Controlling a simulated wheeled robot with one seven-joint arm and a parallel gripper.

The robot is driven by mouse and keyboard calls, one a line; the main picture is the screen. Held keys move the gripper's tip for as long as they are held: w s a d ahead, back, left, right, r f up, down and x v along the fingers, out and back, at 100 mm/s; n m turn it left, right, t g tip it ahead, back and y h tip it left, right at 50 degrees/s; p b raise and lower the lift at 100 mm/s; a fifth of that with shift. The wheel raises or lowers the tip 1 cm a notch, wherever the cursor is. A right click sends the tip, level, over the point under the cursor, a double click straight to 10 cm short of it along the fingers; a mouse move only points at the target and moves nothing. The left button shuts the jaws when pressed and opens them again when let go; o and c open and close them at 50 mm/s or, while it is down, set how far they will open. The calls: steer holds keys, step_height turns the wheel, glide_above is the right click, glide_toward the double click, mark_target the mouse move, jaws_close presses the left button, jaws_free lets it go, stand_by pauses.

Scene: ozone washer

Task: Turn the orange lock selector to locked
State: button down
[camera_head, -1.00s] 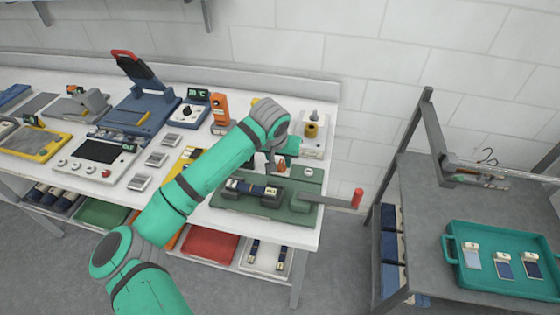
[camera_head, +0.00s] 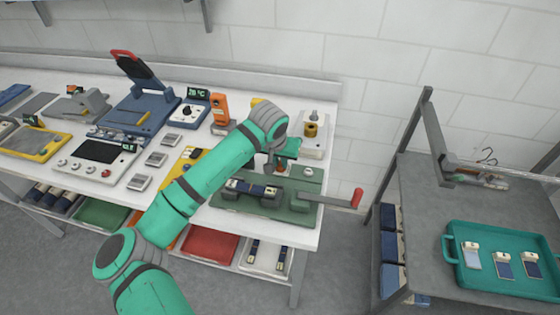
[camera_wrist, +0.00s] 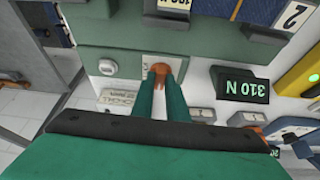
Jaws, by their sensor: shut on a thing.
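The orange lock selector (camera_wrist: 159,82) is on a pale square plate on the green fixture, in the upper middle of the wrist view. My gripper (camera_wrist: 163,74) is shut on it, with one green finger on each side of the orange piece. I cannot tell the selector's exact setting.
A white round button (camera_wrist: 107,67) is close to the selector. A display reading 310 N (camera_wrist: 241,86) stands at the other side. A lever with a red handle (camera_head: 357,198) sticks out over the table's right edge. A teal tray (camera_head: 507,281) is on the grey cart.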

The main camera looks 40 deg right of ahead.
steer(key=m, duration=0.2)
steer(key=m+g, duration=0.1)
steer(key=m, duration=0.1)
steer(key=shift+w+a+g+h, duration=0.1)
steer(key=shift+w+g+h, duration=0.05)
steer(key=shift+g+h, duration=0.2)
steer(key=m+g, duration=0.1)
steer(key=m, duration=0.3)
steer(key=shift+w+m+g, duration=0.2)
steer(key=shift+m+g, duration=0.15)
steer(key=shift+m, duration=0.05)
steer(key=m, duration=0.2)
steer(key=m+g, duration=0.1)
steer(key=m, duration=0.1)
steer(key=shift+w+m+g, duration=0.2)
steer(key=shift+m+g, duration=0.1)
steer(key=shift+w+m+g+y, duration=0.1)
steer(key=shift+m+g+y, duration=0.25)
steer(key=shift+m, duration=0.6)
steer(key=shift+w+m+g+y, duration=0.1)
steer(key=shift+m+g+y, duration=0.2)
steer(key=shift+m, duration=0.65)
steer(key=c, duration=1.7)
jaws_free()
steer(key=shift+c, duration=0.2)
steer(key=shift+d, duration=0.2)
